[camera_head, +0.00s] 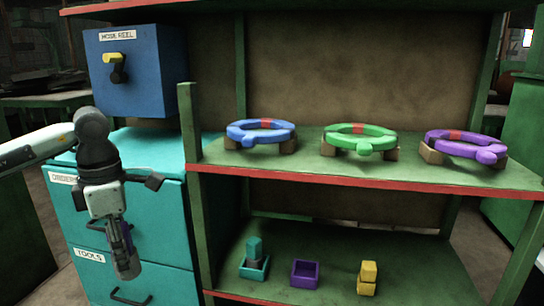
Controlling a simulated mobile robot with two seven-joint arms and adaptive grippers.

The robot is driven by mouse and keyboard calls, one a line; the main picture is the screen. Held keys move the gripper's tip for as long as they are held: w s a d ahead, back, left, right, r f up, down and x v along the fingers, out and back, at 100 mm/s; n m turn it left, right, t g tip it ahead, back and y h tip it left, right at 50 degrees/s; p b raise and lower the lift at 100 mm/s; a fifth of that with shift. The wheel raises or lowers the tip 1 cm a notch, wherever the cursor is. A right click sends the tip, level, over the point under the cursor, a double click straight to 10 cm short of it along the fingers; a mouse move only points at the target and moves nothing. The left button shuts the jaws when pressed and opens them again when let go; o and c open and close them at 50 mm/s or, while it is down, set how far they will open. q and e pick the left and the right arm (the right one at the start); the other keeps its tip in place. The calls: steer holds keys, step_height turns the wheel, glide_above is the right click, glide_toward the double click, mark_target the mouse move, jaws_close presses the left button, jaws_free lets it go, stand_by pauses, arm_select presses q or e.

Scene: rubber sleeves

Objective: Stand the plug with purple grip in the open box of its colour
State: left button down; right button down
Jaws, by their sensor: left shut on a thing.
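My left gripper (119,240) hangs in front of the teal drawer cabinet, pointing down. It is shut on a plug, whose purple grip (131,235) shows only as a narrow strip beside the fingers. The rest of the plug is largely hidden by the gripper or hard to tell from it. The open purple box (304,281) sits empty on the lower shelf, to the right of and apart from my left gripper. My right gripper is not in view.
A teal box (254,272) with a teal-topped plug and a yellow block-like piece (368,278) flank the purple box. The upper shelf (310,165) holds blue, green and purple rings. A green post (190,150) stands between the cabinet (140,240) and shelves. A blue hose-reel box (135,80) is above.

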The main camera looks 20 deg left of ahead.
arm_select(q)
steer(key=w+d+f+m, duration=0.2)
steer(key=d+m, duration=0.5)
steer(key=m, duration=0.2)
steer(key=w+d+f+m, duration=0.3)
steer(key=d+m, duration=0.4)
steer(key=m, duration=0.2)
steer(key=w+d+f+m, duration=0.3)
steer(key=d+m, duration=0.4)
steer(key=m, duration=0.2)
steer(key=shift+d+m+p, duration=0.25)
steer(key=shift+m+p, duration=0.05)
steer(key=shift+p, duration=0.05)
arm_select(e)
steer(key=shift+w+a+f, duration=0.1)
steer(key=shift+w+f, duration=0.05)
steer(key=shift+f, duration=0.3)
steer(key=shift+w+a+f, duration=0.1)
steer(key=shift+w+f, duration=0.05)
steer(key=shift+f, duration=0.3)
arm_select(q)
steer(key=shift+w+a+f, duration=0.1)
